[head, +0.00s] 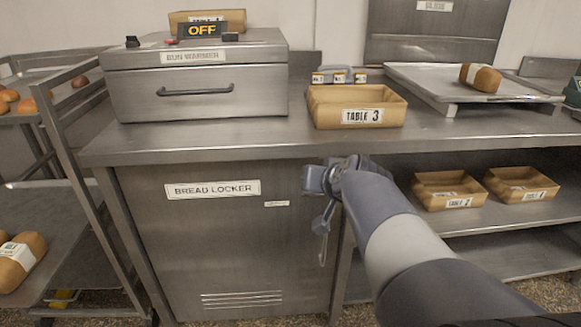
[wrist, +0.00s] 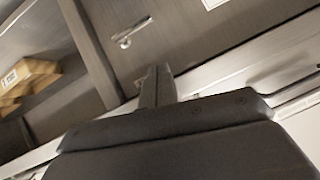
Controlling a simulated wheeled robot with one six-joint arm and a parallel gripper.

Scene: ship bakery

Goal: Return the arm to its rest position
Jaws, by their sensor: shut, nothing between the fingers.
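My arm reaches in from the lower right of the head view. My gripper (head: 314,180) is at its far end, in front of the counter edge by the bread locker (head: 225,225). In the wrist view my gripper (wrist: 157,84) is shut and empty, its fingers together. The locker's metal handle (wrist: 130,32) shows beyond the fingertips in that tilted view. The locker door looks closed. From these views I cannot tell how far the fingers are from the locker front.
Two labelled trays (head: 449,189) (head: 520,183) sit on the shelf below. A bread rack (head: 85,165) stands at the left.

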